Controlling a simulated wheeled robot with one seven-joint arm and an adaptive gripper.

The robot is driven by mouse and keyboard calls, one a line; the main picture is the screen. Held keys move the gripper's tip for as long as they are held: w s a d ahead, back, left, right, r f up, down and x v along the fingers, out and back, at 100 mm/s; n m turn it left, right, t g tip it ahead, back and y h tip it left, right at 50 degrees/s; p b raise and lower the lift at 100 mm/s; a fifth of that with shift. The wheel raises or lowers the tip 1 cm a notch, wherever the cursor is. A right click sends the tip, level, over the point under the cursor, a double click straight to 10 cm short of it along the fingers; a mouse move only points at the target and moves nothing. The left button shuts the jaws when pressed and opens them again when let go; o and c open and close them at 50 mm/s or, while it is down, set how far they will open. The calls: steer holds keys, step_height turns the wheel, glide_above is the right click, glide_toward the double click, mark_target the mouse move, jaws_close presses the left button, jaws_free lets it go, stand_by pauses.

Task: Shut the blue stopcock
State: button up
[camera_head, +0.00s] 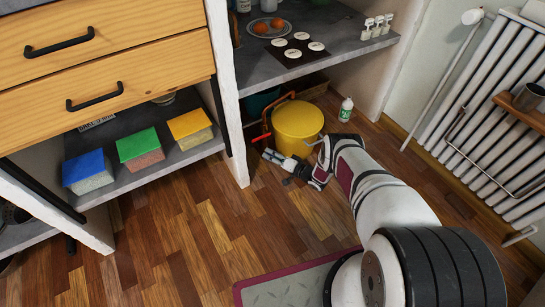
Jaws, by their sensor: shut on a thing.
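My gripper (270,156) is low at the floor, in front of the yellow bin and beside the white counter post. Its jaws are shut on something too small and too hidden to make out. I cannot pick out a blue stopcock in this view. A small red lever-like part (262,138) shows just above the fingertips, left of the yellow bin. My arm reaches down to this spot from the lower right.
The yellow bin (297,127) stands close behind my gripper. A green-and-white bottle (346,109) stands to its right. The white post (228,95) is close on the left. A radiator (490,115) lines the right wall. The wooden floor (200,230) at lower left is clear.

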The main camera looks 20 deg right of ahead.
steer(key=shift+m, duration=0.3)
stand_by(0.4)
steer(key=o, duration=1.1)
steer(key=v, duration=1.2)
steer(key=shift+d+f, duration=0.15)
steer(key=shift+f, duration=0.05)
